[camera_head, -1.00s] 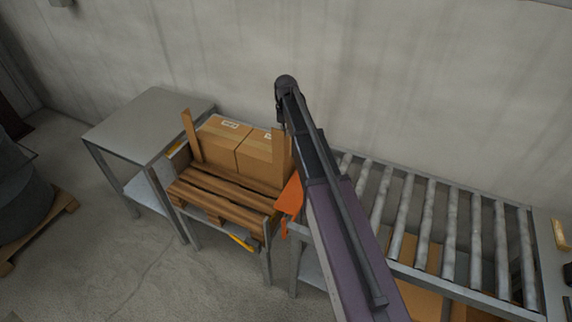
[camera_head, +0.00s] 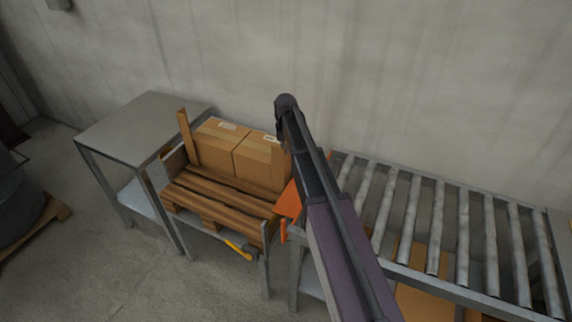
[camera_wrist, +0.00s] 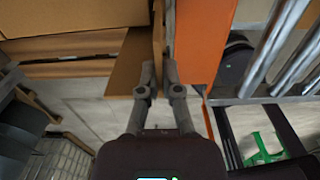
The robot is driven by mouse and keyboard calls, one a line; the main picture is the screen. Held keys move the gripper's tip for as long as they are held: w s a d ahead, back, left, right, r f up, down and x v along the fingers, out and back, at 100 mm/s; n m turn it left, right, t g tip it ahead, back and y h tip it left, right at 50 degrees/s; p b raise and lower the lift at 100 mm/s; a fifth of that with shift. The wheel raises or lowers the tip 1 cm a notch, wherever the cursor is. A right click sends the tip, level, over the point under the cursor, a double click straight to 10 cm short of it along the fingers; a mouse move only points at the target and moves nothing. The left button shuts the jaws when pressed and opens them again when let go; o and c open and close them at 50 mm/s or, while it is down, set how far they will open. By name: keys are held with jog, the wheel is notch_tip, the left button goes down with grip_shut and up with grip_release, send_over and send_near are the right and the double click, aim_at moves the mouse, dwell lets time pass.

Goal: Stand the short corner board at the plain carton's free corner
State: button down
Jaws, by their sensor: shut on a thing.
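Two brown cartons stand side by side on a pallet (camera_head: 215,198) in the head view, a left one (camera_head: 211,150) and a right one (camera_head: 252,160). Both show a pale label on top. A tall board (camera_head: 187,140) stands upright at the left carton's front left corner. A shorter brown board (camera_head: 279,168) is upright at the right carton's front right corner. In the wrist view, my gripper (camera_wrist: 158,75) is shut on this short board (camera_wrist: 158,35), seen edge-on beside a carton (camera_wrist: 75,18). I cannot tell whether they touch. My arm hides the gripper in the head view.
An orange panel (camera_head: 289,201) stands close to the board's right; it also fills the wrist view's upper middle (camera_wrist: 195,40). A roller conveyor (camera_head: 440,220) lies to the right, a grey table (camera_head: 145,125) to the left. The pallet's front slats are bare.

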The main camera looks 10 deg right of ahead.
aim_at(285, 159)
jog(key=shift+f, duration=0.45)
jog(key=shift+f+b, duration=2.25)
jog(key=shift+b, duration=0.25)
jog(key=shift+f, duration=0.1)
jog(key=c, duration=0.8)
grip_release()
jog(key=shift+r, duration=0.2)
notch_tip(285, 159, up, 12)
jog(key=p, duration=1.2)
